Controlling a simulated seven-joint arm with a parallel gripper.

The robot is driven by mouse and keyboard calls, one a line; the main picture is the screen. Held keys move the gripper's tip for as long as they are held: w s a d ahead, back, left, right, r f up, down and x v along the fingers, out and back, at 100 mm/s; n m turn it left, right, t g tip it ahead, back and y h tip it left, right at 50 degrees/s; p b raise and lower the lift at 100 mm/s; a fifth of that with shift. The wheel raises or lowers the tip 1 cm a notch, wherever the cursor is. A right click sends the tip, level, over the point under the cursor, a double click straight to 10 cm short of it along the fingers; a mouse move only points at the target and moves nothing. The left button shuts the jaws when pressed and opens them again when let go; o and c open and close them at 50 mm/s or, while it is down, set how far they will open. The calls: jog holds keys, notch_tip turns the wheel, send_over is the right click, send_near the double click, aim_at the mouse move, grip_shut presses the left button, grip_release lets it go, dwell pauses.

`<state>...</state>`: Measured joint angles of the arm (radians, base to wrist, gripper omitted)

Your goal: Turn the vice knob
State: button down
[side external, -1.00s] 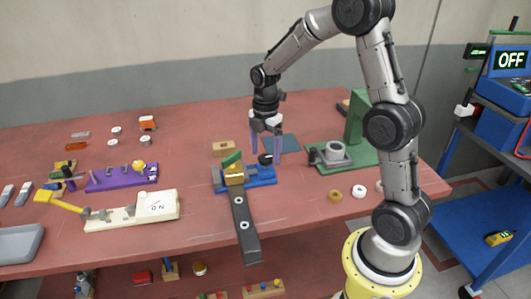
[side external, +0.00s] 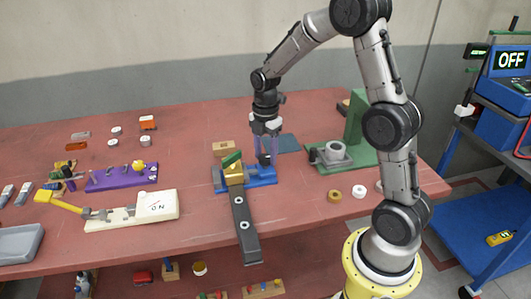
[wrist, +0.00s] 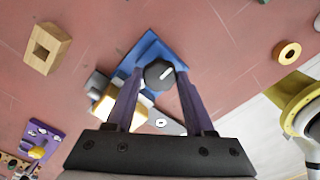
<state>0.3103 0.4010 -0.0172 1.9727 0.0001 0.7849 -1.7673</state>
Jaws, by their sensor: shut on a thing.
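The vice has a blue base (side external: 262,180) and stands near the middle of the red table. A yellow block with a green piece (side external: 232,162) sits in it. The vice knob (wrist: 159,75) is black with a white pointer line. In the wrist view it lies between my fingertips. My gripper (side external: 266,159) points straight down over the right end of the vice, with its purple fingers shut on the knob. In the side view the fingers partly hide the knob. In the wrist view my gripper (wrist: 160,82) has a finger on each side of the knob.
A dark bar (side external: 243,228) runs from the vice towards the table's front edge. A wooden block with a square hole (wrist: 47,48) lies nearby. A green machine (side external: 354,135) stands to the right. Purple (side external: 122,177) and white (side external: 130,208) boards lie left.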

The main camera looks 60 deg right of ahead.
jog(key=shift+m, duration=0.3)
jog(key=m, duration=0.3)
jog(key=shift+m, duration=0.3)
jog(key=m, duration=0.3)
jog(key=shift+m, duration=0.4)
jog(key=m, duration=0.3)
jog(key=shift+m, duration=0.3)
jog(key=shift+r+m, duration=0.1)
jog(key=shift+m, duration=1.8)
jog(key=shift+c, duration=1.3)
grip_release()
